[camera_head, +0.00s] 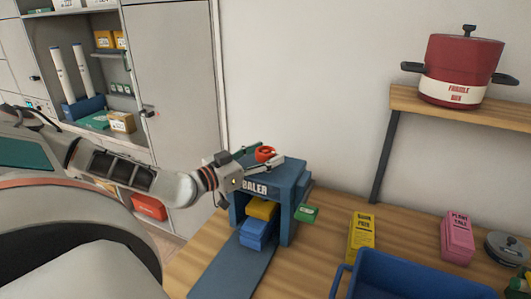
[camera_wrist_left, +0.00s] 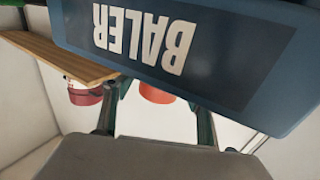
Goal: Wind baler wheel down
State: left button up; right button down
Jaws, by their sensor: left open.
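The blue baler (camera_head: 292,180) stands on the wooden table, and its BALER front (camera_wrist_left: 195,60) fills the upper part of the left wrist view, upside down. The orange-red wheel (camera_head: 265,153) is on top of the baler; it also shows in the left wrist view (camera_wrist_left: 157,94). My left gripper (camera_head: 264,156) is open at the wheel, with one finger on each side of it. Whether the fingers touch the wheel cannot be told. A yellow block (camera_head: 262,209) and a blue block (camera_head: 254,233) sit inside the baler. My right gripper is not in view.
A blue tray (camera_head: 420,281) stands at the front right of the table. Yellow (camera_head: 361,237) and pink (camera_head: 457,237) packages stand behind it. A red pot (camera_head: 465,68) sits on a wall shelf. A grey cabinet (camera_head: 172,80) stands at the left.

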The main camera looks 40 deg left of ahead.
pick_arm(q)
jog(key=shift+w, duration=0.1)
jog(key=c, duration=1.1)
jog(key=shift+c, duration=0.2)
